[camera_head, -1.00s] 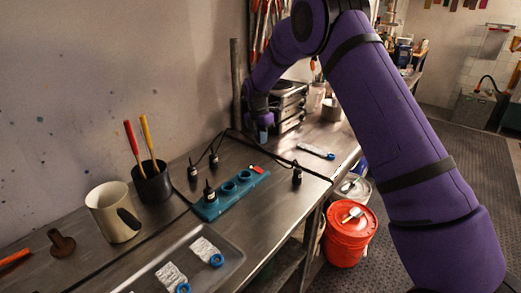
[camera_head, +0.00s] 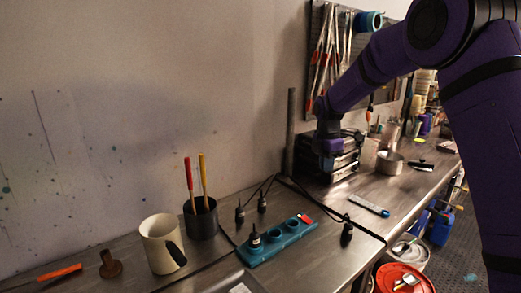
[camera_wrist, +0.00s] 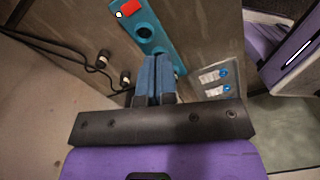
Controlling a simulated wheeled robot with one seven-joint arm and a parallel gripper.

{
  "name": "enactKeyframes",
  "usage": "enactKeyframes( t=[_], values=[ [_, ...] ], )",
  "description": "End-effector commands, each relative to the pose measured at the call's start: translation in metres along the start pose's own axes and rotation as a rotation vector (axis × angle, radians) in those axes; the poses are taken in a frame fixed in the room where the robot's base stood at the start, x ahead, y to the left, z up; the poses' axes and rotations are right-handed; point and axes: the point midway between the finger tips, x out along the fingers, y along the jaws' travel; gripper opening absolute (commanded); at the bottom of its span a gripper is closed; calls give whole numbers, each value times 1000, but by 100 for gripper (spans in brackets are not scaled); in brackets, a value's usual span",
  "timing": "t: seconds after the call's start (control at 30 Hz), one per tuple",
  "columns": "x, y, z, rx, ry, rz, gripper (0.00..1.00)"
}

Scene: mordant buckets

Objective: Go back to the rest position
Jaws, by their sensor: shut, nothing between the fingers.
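My purple arm reaches over the far part of the metal bench, and its end, my gripper (camera_head: 328,146), hangs in front of the dark stacked trays at the back. In the wrist view the two blue fingers of my gripper (camera_wrist: 154,72) are together with nothing between them. The fingers point toward the teal socketed block (camera_wrist: 150,30), which has a red part at one end. In the head view this teal block (camera_head: 290,238) lies on the bench, nearer than my gripper and apart from it.
A cream mug (camera_head: 160,243) and a black cup (camera_head: 200,218) holding red and yellow handles stand at the near left. The stacked trays (camera_head: 335,165) stand close to my gripper. A red-lidded bucket (camera_head: 402,280) is on the floor.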

Motion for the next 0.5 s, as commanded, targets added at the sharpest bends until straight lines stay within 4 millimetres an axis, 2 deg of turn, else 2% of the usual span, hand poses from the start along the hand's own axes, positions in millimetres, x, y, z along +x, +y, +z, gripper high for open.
enactKeyframes(
  t=[0.03, 0.2, 0.5],
  values=[
    [-19, -14, 1, 60, 0, 21, 0],
    [-65, -60, 2, 276, 9, 75, 0],
    [-127, -150, -3, 654, 45, 169, 0]
  ],
)
